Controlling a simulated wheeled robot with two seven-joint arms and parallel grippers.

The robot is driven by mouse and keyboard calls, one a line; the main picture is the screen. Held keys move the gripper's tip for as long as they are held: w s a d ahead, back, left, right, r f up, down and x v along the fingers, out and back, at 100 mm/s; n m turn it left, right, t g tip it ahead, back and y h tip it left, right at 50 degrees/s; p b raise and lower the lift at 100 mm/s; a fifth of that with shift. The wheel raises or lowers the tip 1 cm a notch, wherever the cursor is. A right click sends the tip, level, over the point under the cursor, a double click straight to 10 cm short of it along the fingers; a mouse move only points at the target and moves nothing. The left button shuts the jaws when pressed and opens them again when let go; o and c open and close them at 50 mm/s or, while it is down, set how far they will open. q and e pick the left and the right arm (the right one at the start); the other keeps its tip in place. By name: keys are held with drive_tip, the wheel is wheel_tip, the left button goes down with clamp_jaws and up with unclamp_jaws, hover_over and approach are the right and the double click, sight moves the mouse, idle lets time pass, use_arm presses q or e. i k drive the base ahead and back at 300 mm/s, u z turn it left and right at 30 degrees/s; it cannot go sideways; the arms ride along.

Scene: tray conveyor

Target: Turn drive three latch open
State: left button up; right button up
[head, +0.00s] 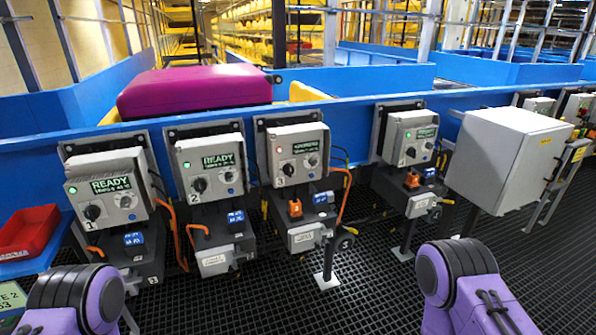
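Drive three (297,150) is the third grey control box from the left on the blue conveyor side. It has a small green-lit display too small to read surely, a black knob (287,169) and the number 3 below it. Under the box is a dark unit with an orange piece (295,208), which may be the latch; I cannot tell its position surely. A black round tag marked 3 (345,241) is at its lower right. Only purple links of my two arms show at the bottom left and bottom right. Both grippers are out of view, and neither arm touches drive three.
Similar boxes, drive one (107,187), drive two (211,166) and a fourth (411,137), flank it. A large grey cabinet (508,158) juts out at the right. A red bin (28,232) is at left; a magenta case (194,90) lies behind. Black grating floor (370,290) is clear.

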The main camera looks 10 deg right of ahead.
sight(325, 232)
drive_tip(key=u, duration=0.25)
drive_tip(key=i, duration=0.3)
drive_tip(key=z, duration=0.75)
drive_tip(key=k, duration=1.25)
drive_tip(key=z, duration=0.8)
drive_tip(key=i, duration=1.4)
drive_tip(key=u, duration=0.15)
